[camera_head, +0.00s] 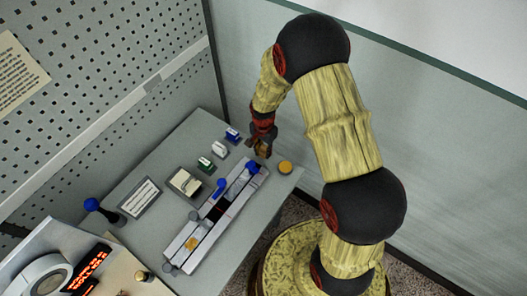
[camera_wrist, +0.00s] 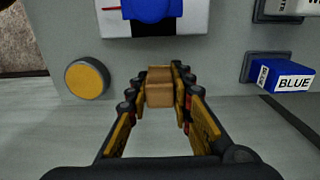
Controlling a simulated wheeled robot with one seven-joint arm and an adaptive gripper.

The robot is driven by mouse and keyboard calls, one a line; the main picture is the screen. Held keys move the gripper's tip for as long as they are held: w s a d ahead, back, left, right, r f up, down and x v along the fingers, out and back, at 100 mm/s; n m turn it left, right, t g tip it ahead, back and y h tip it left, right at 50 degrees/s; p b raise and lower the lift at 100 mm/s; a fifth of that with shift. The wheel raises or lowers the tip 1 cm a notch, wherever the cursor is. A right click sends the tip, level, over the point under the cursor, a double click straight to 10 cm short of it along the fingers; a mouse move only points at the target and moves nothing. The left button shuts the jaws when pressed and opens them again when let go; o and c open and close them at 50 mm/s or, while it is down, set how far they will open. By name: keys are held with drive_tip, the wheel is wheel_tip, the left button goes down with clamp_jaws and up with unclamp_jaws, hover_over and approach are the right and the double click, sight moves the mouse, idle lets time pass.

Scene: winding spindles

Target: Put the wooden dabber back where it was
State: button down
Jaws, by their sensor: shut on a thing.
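My gripper (camera_head: 262,143) hangs over the far right end of the grey table, between the blue-marked block and the round yellow button. In the wrist view my gripper (camera_wrist: 159,88) is shut on a light brown wooden block, which I take to be the wooden dabber (camera_wrist: 159,92). The block sits between the two fingertips, and its lower part is not clear. In the head view the dabber is small and mostly hidden by the fingers. I cannot tell how far it is above the table.
A long grey rack (camera_head: 202,238) with blue knobs lies along the table. A round yellow button (camera_head: 285,167) is to the right; a block labelled BLUE (camera_wrist: 288,78) and other coloured blocks stand left. A perforated wall (camera_head: 110,75) rises behind.

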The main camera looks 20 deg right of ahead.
drive_tip(key=shift+f, duration=0.3)
drive_tip(key=shift+f, duration=0.2)
drive_tip(key=c, duration=1.7)
unclamp_jaws()
drive_tip(key=shift+r, duration=0.1)
drive_tip(key=shift+o, duration=0.6)
drive_tip(key=shift+r, duration=0.1)
